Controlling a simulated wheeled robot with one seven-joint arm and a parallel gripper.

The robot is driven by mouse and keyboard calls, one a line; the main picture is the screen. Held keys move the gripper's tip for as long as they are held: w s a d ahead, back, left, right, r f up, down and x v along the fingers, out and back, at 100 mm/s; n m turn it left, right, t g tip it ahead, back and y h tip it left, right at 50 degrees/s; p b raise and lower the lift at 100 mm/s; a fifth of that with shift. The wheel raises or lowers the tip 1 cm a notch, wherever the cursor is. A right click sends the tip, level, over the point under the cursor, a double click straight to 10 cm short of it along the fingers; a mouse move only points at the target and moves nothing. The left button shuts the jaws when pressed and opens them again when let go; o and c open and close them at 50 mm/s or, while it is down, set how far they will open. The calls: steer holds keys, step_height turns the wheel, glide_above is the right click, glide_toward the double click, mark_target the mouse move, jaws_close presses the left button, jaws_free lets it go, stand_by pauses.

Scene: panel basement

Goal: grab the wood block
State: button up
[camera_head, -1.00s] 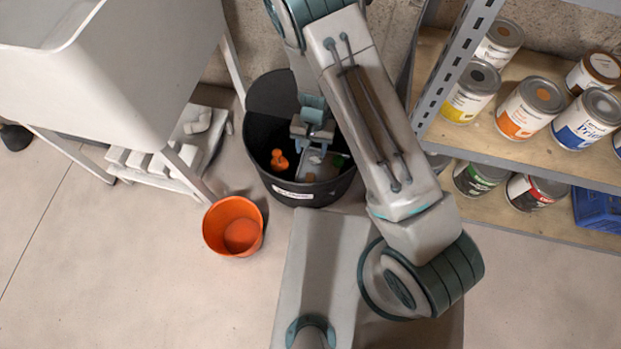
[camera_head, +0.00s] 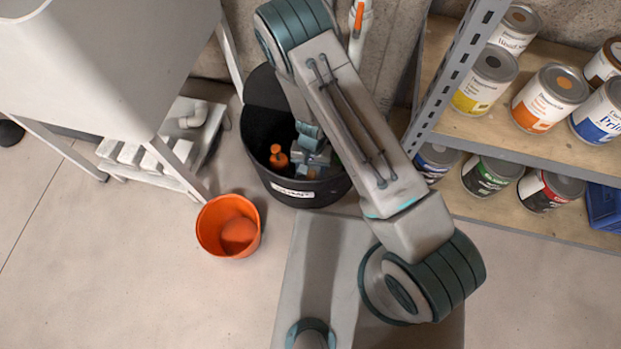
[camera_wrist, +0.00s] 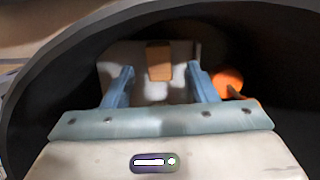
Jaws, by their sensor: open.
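The wood block (camera_wrist: 159,60) is a small tan-brown piece inside the black bin. In the wrist view it shows between and beyond the two blue fingers of my gripper (camera_wrist: 160,84), against a pale grey surface. The fingers are apart and nothing is between their tips that I can see them touching.
The bin's dark wall curves closely around my gripper. An orange bucket (camera_head: 229,226) stands on the floor left of the bin. A white sink cabinet (camera_head: 100,60) is at left. A metal shelf (camera_head: 470,128) with several paint cans is at right.

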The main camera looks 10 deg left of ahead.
mark_target(311, 176)
steer(key=f+b, duration=0.1)
steer(key=f, duration=0.2)
steer(key=shift+s, duration=0.2)
steer(key=shift+c, duration=0.3)
steer(key=c, duration=1)
